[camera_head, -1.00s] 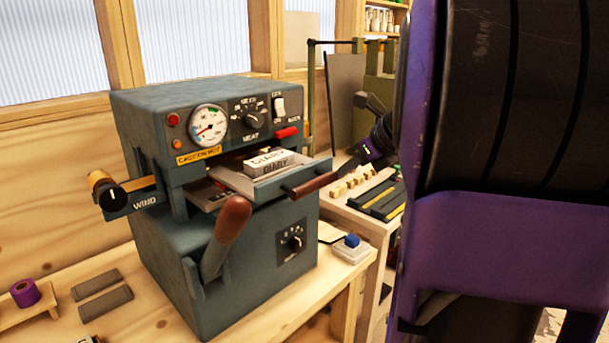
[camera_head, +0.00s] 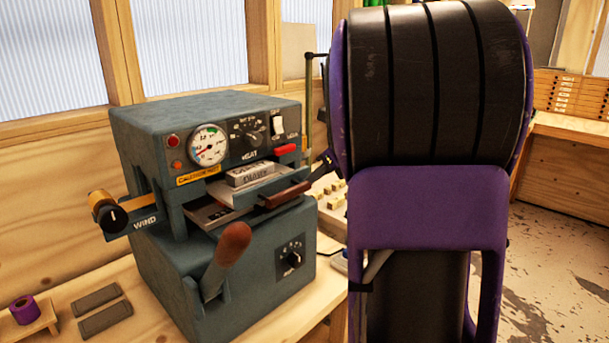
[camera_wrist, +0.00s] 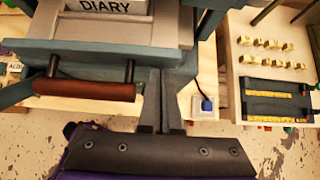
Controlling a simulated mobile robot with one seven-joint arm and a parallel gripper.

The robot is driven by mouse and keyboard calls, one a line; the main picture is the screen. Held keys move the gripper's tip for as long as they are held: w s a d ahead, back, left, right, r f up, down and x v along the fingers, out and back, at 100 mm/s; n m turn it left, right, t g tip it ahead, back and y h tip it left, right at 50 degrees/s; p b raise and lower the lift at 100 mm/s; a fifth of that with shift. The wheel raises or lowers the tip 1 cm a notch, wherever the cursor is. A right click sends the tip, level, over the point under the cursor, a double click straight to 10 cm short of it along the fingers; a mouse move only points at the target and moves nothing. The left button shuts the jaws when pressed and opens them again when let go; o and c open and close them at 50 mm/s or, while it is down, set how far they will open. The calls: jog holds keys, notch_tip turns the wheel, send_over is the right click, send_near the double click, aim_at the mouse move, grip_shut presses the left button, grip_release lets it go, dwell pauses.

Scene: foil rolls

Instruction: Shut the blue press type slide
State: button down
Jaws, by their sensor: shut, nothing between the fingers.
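The blue-grey type slide (camera_head: 262,190) juts out of the front of the press (camera_head: 190,110), partly open. It carries a type block (camera_head: 250,176) that reads DIARY in the wrist view (camera_wrist: 105,6). A brown wooden bar handle (camera_head: 284,196) is fixed to its front; it also shows in the wrist view (camera_wrist: 85,91). My gripper (camera_wrist: 161,75) is shut and empty. Its fingertips are at the slide's front face, just right of the handle; I cannot tell whether they touch. In the head view my arm hides most of the gripper.
A lever with a brown grip (camera_head: 228,252) stands in front of the press, below the slide. A blue button (camera_wrist: 207,105) is on the bench to the right. Beyond it a second table (camera_wrist: 240,45) holds small type pieces. A purple foil roll (camera_head: 24,308) lies at left.

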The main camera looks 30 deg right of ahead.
aim_at(278, 167)
jog(key=w+a+p, duration=0.1)
jog(key=w, duration=0.2)
jog(key=w+a+p, duration=0.1)
jog(key=w+p, duration=0.1)
jog(key=w, duration=0.1)
jog(key=w+a+p, duration=0.1)
jog(key=w, duration=0.2)
jog(key=shift+w+a+p, duration=0.3)
jog(key=shift+w+p, duration=0.05)
jog(key=shift+w, duration=0.05)
jog(key=shift+r, duration=0.1)
jog(key=shift+w+a, duration=0.1)
